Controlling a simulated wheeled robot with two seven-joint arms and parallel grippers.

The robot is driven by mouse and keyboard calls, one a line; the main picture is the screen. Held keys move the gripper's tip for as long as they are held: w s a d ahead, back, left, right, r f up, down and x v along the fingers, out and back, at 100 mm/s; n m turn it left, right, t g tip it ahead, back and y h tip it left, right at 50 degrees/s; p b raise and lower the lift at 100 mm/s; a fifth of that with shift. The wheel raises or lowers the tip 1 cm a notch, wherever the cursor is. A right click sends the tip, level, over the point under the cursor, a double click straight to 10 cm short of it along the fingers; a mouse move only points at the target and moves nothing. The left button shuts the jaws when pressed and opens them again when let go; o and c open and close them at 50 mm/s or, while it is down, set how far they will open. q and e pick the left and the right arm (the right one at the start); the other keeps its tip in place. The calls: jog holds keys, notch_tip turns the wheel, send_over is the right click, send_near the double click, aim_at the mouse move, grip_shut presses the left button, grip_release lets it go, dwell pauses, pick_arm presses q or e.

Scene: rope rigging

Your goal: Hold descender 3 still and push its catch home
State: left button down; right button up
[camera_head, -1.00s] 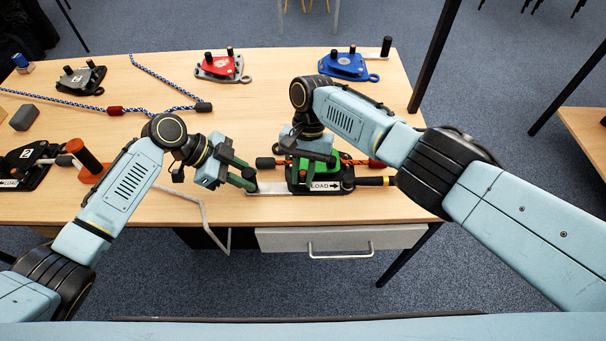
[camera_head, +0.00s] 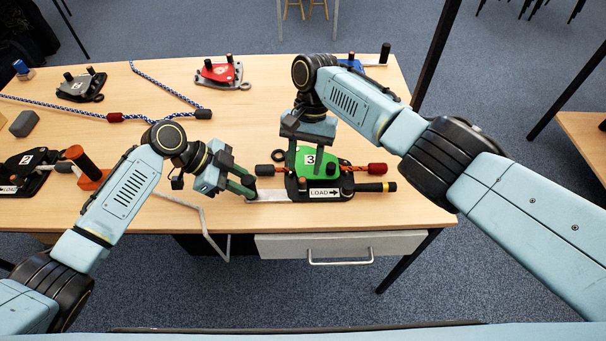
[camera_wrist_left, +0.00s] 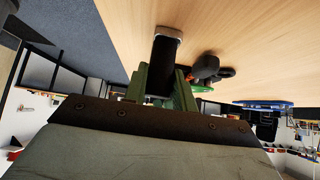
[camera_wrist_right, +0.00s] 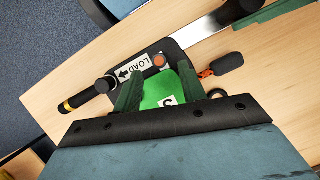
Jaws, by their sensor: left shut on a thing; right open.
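Descender 3 has a green plate (camera_head: 318,161) marked 3 on a black base with a LOAD label (camera_head: 325,192). It lies near the table's front edge; the plate also shows in the right wrist view (camera_wrist_right: 168,92). A flat metal bar (camera_head: 280,195) extends left from it. My left gripper (camera_head: 246,188) is shut on the black post (camera_wrist_left: 164,55) at the bar's end. My right gripper (camera_head: 305,160) is open over the green plate, pointing down. An orange-red round button (camera_wrist_right: 158,62) shows beyond its fingers in the right wrist view. I cannot tell whether this is the catch.
An orange rope with a red end (camera_head: 377,169) passes through descender 3. A black handle with a yellow band (camera_head: 385,187) projects right. A red descender (camera_head: 218,72) and a grey one (camera_head: 82,86) stand farther back. A blue-white rope (camera_head: 60,104) lies left.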

jog(key=v, duration=0.6)
jog(key=shift+w+r, duration=0.2)
jog(key=shift+r, duration=0.15)
pick_arm(q)
jog(key=c, duration=1.1)
grip_release()
jog(key=shift+o, duration=0.2)
pick_arm(e)
jog(key=shift+d, duration=0.1)
pick_arm(q)
jog(key=p+v, duration=0.4)
jog(key=v, duration=0.5)
jog(key=shift+p, duration=0.4)
pick_arm(e)
notch_tip(320, 180, up, 5)
jog(key=shift+f, duration=0.15)
